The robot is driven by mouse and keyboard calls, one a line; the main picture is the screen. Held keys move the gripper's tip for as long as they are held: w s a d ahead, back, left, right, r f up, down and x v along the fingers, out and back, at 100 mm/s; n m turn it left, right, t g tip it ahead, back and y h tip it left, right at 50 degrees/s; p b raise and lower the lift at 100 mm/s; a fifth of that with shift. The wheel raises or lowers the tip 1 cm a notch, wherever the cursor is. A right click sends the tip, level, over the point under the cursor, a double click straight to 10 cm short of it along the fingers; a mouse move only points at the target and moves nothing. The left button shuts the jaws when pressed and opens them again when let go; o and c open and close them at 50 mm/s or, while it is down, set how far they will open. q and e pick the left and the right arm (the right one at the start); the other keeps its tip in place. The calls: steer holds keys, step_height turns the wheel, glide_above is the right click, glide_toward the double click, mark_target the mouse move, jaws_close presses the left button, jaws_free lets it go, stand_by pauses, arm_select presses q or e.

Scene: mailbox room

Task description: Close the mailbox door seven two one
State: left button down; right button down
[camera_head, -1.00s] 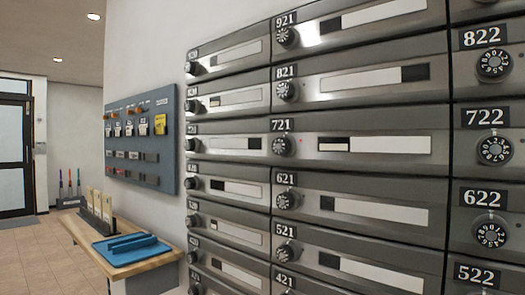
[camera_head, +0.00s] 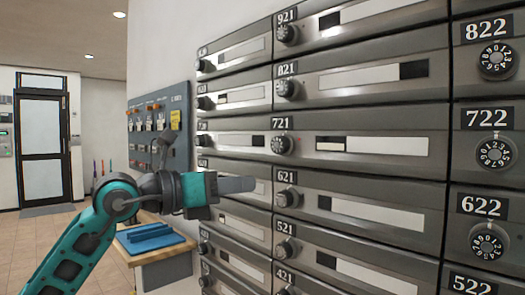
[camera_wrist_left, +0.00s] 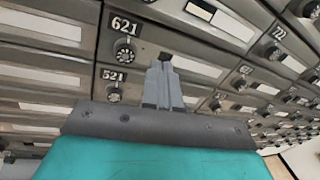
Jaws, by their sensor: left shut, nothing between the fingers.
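Mailbox door 721 (camera_head: 375,145) is a wide grey metal panel with a white label strip and a small dark window. Its number plate and round dial (camera_head: 282,145) are at its left end. It looks flush with the doors around it; I cannot make out a gap. My left gripper (camera_head: 252,184) is shut and empty, in front of the boxes to the left of dial 621, lower and left of door 721. In the left wrist view its closed fingers (camera_wrist_left: 163,68) point at the mailbox wall, right of plates 621 and 521. My right gripper is not in view.
Door 821 (camera_head: 365,75) is above and door 621 (camera_head: 370,212) below, with protruding dials such as 722 (camera_head: 494,153) at right. A wooden table (camera_head: 165,256) with a blue tray stands at lower left. A grey wall panel (camera_head: 180,118) is partly behind my arm.

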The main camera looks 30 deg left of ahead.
arm_select(q)
steer(key=s+a+r+t+y, duration=0.1)
steer(key=a+r+t+y, duration=0.1)
steer(key=a+r+y, duration=0.25)
steer(key=shift+n, duration=0.3)
steer(key=shift+a+r+p+x, duration=0.15)
steer(key=shift+p+x, duration=0.55)
steer(key=shift+x, duration=1.6)
steer(key=shift+a+r+p+x, duration=0.15)
steer(key=shift+p+x, duration=0.55)
steer(key=shift+x, duration=1.6)
steer(key=shift+a+r+p+x, duration=0.15)
steer(key=shift+p+x, duration=0.55)
steer(key=shift+x, duration=1.6)
steer(key=shift+w+d, duration=0.1)
steer(key=shift+w+d+r+p, duration=0.15)
steer(key=shift+w+p, duration=0.15)
steer(key=shift+w, duration=0.25)
steer(key=shift+w+a+r+p, duration=0.15)
steer(key=shift+w+p, duration=0.1)
steer(key=shift+w, duration=0.3)
steer(key=shift+d, duration=0.1)
